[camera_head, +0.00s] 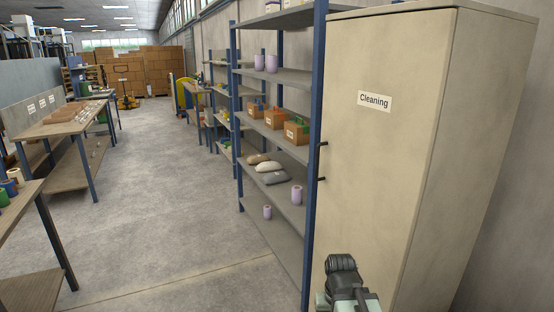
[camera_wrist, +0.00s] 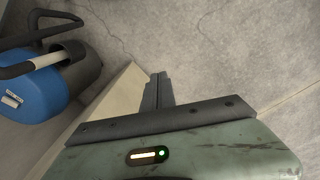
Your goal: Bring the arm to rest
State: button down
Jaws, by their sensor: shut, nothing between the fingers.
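My gripper (camera_wrist: 157,90) is shut and empty in the wrist view, its dark fingers together over the grey concrete floor (camera_wrist: 225,50). Part of my arm shows at the bottom of the head view, in front of the beige cabinet (camera_head: 385,150) labelled "Cleaning". I cannot make out the fingers in the head view. No object is held.
A blue item with a black handle (camera_wrist: 45,85) stands at the left of the wrist view, near a pale edge. A shelf rack (camera_head: 285,77) with boxes and rolls stands beside the cabinet. Tables (camera_head: 60,125) stand at the left. The aisle floor (camera_head: 160,200) is clear.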

notch_tip(320, 180, up, 18)
jog(key=a+p, duration=0.1)
jog(key=p, duration=1.7)
jog(key=shift+a+n, duration=0.15)
jog(key=shift+n, duration=0.25)
jog(key=shift+f, duration=0.1)
